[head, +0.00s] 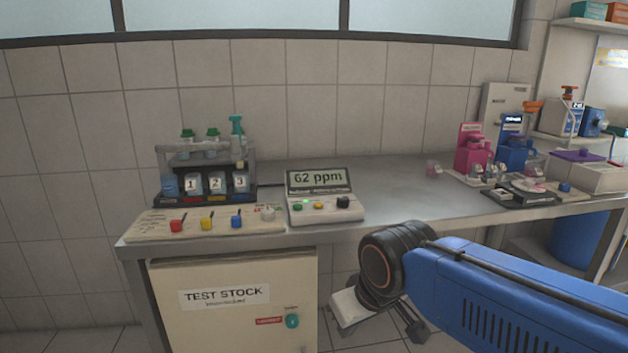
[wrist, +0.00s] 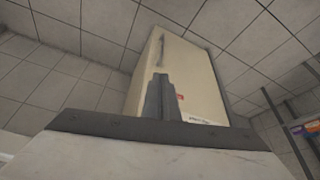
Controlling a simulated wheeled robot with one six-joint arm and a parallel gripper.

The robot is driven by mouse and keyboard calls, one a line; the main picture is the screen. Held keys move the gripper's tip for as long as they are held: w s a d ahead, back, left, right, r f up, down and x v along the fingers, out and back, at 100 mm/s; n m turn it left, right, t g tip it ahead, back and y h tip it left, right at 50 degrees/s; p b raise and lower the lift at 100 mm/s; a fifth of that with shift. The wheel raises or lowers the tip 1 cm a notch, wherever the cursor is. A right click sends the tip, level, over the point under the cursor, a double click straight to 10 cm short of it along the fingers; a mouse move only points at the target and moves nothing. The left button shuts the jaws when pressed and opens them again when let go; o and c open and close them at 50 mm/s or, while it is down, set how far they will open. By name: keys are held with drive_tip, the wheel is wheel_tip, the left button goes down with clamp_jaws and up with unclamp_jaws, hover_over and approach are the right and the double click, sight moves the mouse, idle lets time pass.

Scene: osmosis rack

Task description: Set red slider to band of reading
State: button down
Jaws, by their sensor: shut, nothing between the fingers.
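The red slider (head: 176,225) is the leftmost knob on a beige slider panel (head: 150,226) at the front left of the bench. Its band markings are too small to read. The meter (head: 320,205) to the right of the panel shows "62 ppm" on its display (head: 318,179). My gripper's fingers are shut and empty in the wrist view (wrist: 161,85), with the beige cabinet beyond them. In the head view my arm's end hangs low in front of the bench, right of the cabinet and well away from the red slider.
Yellow (head: 206,223), blue (head: 236,221) and white (head: 267,213) knobs share the panel. A rack (head: 207,197) with bottles numbered 1, 2 and 3 stands behind it. The "TEST STOCK" cabinet (head: 230,325) is below. The bench middle (head: 400,190) is mostly clear; pink and blue devices stand right.

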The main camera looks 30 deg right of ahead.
idle(0.4)
drive_tip(key=c, duration=1.7)
unclamp_jaws()
wheel_tip(320, 180, up, 32)
drive_tip(key=n+g, duration=0.5)
drive_tip(key=n, duration=0.9)
hover_over(175, 221)
wheel_tip(175, 221, down, 17)
drive_tip(key=shift+w, duration=0.1)
clamp_jaws()
